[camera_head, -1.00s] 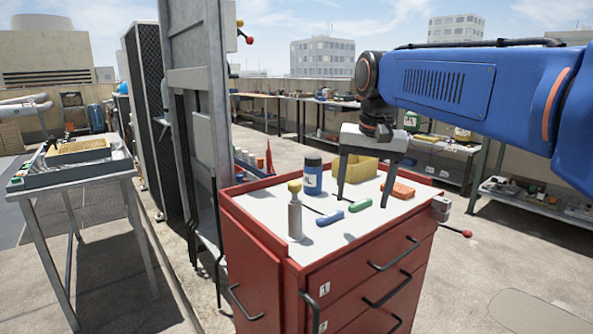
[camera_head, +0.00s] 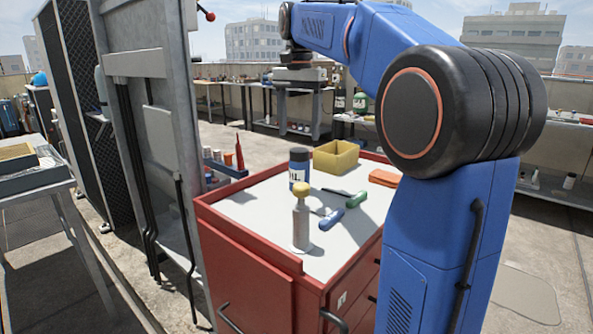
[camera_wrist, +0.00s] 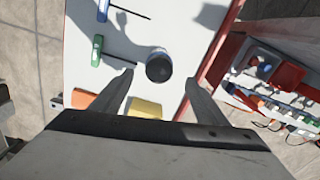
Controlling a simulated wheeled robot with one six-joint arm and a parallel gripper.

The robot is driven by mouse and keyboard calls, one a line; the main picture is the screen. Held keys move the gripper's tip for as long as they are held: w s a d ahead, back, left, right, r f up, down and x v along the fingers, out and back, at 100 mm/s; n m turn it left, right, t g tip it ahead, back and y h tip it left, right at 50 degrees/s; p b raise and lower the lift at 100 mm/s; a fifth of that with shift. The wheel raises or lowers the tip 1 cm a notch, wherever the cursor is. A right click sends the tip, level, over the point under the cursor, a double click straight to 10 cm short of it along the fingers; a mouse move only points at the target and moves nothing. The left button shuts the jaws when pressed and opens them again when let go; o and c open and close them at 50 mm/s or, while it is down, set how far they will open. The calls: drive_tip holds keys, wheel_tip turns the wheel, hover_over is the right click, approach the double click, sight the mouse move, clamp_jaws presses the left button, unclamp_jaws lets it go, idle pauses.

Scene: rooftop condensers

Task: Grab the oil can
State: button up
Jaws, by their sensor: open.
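The oil can (camera_head: 299,170) is a dark blue cylinder with a dark cap and a white label on which "IL" shows. It stands upright on the white top of the red tool cabinet (camera_head: 262,292). In the wrist view its dark round top (camera_wrist: 158,67) lies between the fingertips. My gripper (camera_head: 299,134) is open and empty, pointing down, with its tips just above the can's cap in the head view. Its fingers also show in the wrist view (camera_wrist: 160,78). I see no contact with the can.
A grey bottle with a yellow cap (camera_head: 301,220) stands in front of the can. Blue-handled (camera_head: 332,219) and green-handled (camera_head: 355,199) screwdrivers lie to the right. A yellow bin (camera_head: 336,157) and an orange block (camera_head: 383,178) are behind. A metal frame (camera_head: 150,66) stands left.

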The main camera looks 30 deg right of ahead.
sight(299, 174)
wheel_tip(299, 174, down, 14)
drive_tip(key=shift+d+f, duration=0.1)
drive_tip(key=shift+f, duration=0.15)
idle(0.5)
drive_tip(key=shift+c, duration=0.3)
drive_tip(key=c, duration=1.3)
drive_tip(key=shift+r, duration=0.15)
